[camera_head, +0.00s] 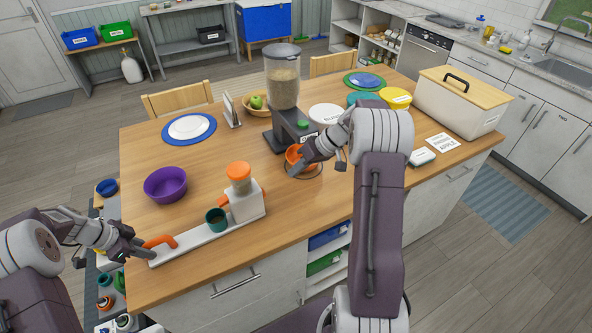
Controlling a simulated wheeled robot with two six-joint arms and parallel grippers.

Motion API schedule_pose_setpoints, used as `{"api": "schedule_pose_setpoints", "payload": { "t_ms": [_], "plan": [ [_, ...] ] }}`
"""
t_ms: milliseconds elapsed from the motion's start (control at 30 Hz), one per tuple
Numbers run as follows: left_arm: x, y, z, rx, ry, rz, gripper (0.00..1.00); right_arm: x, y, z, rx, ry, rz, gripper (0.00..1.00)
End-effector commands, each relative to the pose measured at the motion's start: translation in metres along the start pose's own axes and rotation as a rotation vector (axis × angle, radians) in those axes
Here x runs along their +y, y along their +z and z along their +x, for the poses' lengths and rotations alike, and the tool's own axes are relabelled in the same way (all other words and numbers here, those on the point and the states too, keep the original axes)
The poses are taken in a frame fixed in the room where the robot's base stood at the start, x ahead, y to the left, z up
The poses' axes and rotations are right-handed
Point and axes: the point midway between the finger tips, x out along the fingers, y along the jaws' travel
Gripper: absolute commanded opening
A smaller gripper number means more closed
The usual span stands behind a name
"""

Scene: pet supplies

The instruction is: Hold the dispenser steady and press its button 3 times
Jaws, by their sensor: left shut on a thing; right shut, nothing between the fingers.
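A tall dark dispenser (283,88) with a clear hopper of kibble stands at the table's back middle, a green button (303,123) on its front. A smaller white dispenser (246,204) with an orange-topped container (239,179) stands on a long white base (200,238). A teal cup (216,220) is in front of its body. My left gripper (147,250) is shut on the orange handle (161,241) at the base's left end. My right gripper (295,168) is shut and empty by an orange bowl (293,155), below the green button; the arm partly hides that area. I cannot tell whether it touches the bowl.
A purple bowl (165,190) and a blue-rimmed plate (189,127) are at the left. A tablet stand (230,109) and fruit bowl (255,108) are behind. A large white bin (458,104) stands right. The wooden table (220,160) is clear between purple bowl and tall dispenser.

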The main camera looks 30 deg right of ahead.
Motion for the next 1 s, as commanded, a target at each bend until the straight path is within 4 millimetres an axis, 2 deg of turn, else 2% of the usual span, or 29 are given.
{"api": "schedule_pose_setpoints", "payload": {
  "t_ms": [467, 667, 1000],
  "plan": [
    [0.000, 0.001, 0.000, -0.001, -0.002, -0.002, 0.00, 0.000, 0.000, 0.000, 0.000, 0.000, 0.000, 0.00],
    [0.000, 0.000, 0.000, 0.000, -0.001, -0.002, 0.00, 0.018, -0.004, -0.007, -0.009, -0.012, -0.010, 0.00],
    [0.000, 0.000, 0.000, 0.000, -0.001, -0.002, 0.00, 0.018, -0.004, -0.004, -0.011, -0.014, -0.011, 0.00]
  ]
}}
